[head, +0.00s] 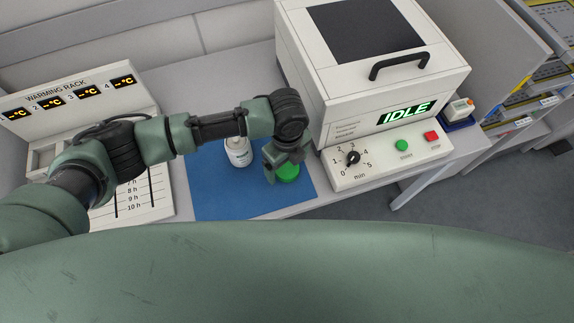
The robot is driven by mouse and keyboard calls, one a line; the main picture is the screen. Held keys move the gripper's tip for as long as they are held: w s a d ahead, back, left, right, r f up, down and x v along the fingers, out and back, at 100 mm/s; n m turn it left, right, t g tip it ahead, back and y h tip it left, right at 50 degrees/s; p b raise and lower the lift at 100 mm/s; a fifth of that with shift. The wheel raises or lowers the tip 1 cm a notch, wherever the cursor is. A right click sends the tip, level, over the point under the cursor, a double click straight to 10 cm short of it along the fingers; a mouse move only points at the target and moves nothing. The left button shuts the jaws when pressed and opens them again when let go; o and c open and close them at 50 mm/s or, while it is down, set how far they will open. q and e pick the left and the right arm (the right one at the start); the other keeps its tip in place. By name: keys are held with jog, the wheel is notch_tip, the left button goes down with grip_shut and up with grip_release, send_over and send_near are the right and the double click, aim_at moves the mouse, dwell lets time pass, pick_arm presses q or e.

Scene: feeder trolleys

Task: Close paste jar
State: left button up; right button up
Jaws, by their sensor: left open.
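A white jar (239,157) with dark print stands upright on the blue mat (215,193). My left forearm passes in front of its top, so I cannot see its mouth clearly. A round green lid (289,173) is at the right part of the mat. My left gripper (279,178) points down right at the lid and covers its left side. The gripper is open; whether its fingers touch the lid I cannot tell. My right gripper is not in view.
A white machine (300,70) with a black handle and an "IDLE" display stands right of the mat. A warming rack (145,180) stands at the left. A small device (459,111) sits on the right end of the bench. Grey bench (190,75) behind the mat is clear.

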aim_at(287, 168)
pick_arm(q)
jog(key=shift+f, duration=0.4)
jog(key=c, duration=1.4)
notch_tip(287, 168, up, 20)
jog(key=shift+r+b, duration=0.1)
jog(key=shift+b, duration=0.8)
